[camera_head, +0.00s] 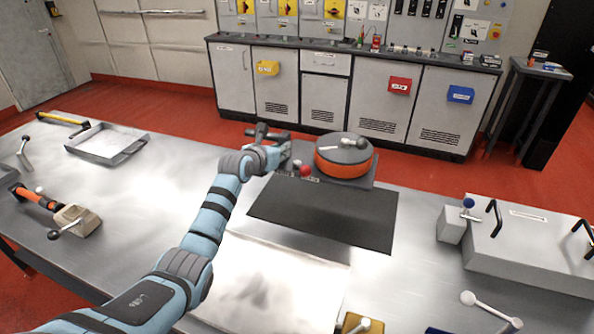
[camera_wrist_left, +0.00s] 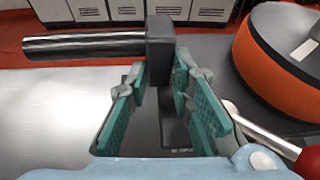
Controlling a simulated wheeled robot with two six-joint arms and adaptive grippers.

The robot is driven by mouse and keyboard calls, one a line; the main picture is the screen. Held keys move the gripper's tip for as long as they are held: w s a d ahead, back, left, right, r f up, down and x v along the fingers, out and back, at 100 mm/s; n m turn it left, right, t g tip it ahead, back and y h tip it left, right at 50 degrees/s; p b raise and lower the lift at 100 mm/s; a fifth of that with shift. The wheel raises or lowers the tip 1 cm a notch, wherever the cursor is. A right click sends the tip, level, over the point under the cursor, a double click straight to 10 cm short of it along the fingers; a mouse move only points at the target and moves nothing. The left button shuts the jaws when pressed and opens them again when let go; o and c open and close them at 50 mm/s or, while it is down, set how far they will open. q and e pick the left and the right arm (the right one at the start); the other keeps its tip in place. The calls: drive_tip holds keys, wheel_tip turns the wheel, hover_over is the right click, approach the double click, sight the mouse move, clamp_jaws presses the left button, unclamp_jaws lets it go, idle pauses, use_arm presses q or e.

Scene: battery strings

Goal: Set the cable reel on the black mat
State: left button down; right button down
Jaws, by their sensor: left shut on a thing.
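The cable reel (camera_head: 343,164) is a round orange drum with a grey top, lying flat on a dark grey base plate (camera_head: 362,184). It also shows at the right of the left wrist view (camera_wrist_left: 262,65). The black mat (camera_head: 320,220) lies on the metal table just in front of the plate, which overlaps its back edge in the picture. I cannot tell whether the plate touches the mat. My left gripper (camera_head: 275,152) is left of the reel, its fingers (camera_wrist_left: 160,90) shut on a dark handle block (camera_wrist_left: 160,50) with a metal rod. My right gripper is not in view.
A red ball knob (camera_head: 305,171) stands beside the reel. A grey case (camera_head: 535,245) with black handles is at the right. A shallow metal tray (camera_head: 105,143) and an orange-handled tool (camera_head: 38,198) are at the left. A bright sheet (camera_head: 270,285) lies in front of the mat.

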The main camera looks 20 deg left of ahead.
use_arm(q)
wheel_tip(320, 180, down, 13)
drive_tip(key=b, duration=1)
drive_tip(key=shift+w, duration=0.1)
drive_tip(key=shift+f, duration=0.25)
wheel_tip(320, 180, down, 4)
drive_tip(key=shift+r+b, duration=0.1)
drive_tip(key=shift+b, duration=0.7)
drive_tip(key=c, duration=1.7)
unclamp_jaws()
drive_tip(key=shift+f, duration=0.2)
drive_tip(key=shift+o, duration=1.4)
drive_tip(key=shift+s+r, duration=0.1)
drive_tip(key=shift+s, duration=0.1)
